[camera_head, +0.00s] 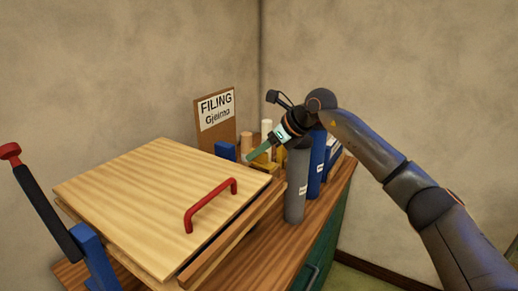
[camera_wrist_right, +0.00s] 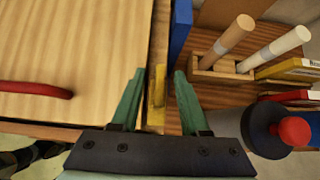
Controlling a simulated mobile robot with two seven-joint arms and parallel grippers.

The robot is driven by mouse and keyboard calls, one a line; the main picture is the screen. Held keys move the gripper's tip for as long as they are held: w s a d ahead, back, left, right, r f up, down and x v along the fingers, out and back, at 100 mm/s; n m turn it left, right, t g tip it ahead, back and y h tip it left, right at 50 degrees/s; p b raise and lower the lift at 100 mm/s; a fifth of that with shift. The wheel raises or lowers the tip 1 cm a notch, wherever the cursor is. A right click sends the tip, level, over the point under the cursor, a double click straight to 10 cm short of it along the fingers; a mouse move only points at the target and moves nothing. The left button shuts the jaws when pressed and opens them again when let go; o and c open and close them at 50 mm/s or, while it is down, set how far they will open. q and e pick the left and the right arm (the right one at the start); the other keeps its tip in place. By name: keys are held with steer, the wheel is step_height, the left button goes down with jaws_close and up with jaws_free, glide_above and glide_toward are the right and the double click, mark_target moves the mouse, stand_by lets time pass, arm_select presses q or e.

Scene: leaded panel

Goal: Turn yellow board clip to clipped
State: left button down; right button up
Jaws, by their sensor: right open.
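The yellow board clip (camera_wrist_right: 157,88) stands at the right edge of the pale wooden board (camera_wrist_right: 70,65) in the right wrist view. In the head view a yellow part (camera_head: 265,165) shows at the board's far right corner, partly hidden by my gripper. My right gripper (camera_wrist_right: 155,85) is open, with one green finger on each side of the clip. Gaps show between the fingers and the clip; I cannot tell whether either touches it. In the head view my right gripper (camera_head: 252,156) reaches in from the right. My left gripper is not in view.
A red handle (camera_head: 210,204) sits on the board. A black lever with a red knob (camera_head: 45,205) stands at the left. A grey cylinder (camera_head: 296,188) and a blue one (camera_head: 317,165) stand close by my right gripper. A FILING sign (camera_head: 216,112) is behind.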

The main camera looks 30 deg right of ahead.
steer(key=shift+f, duration=0.1)
jaws_close()
stand_by(0.3)
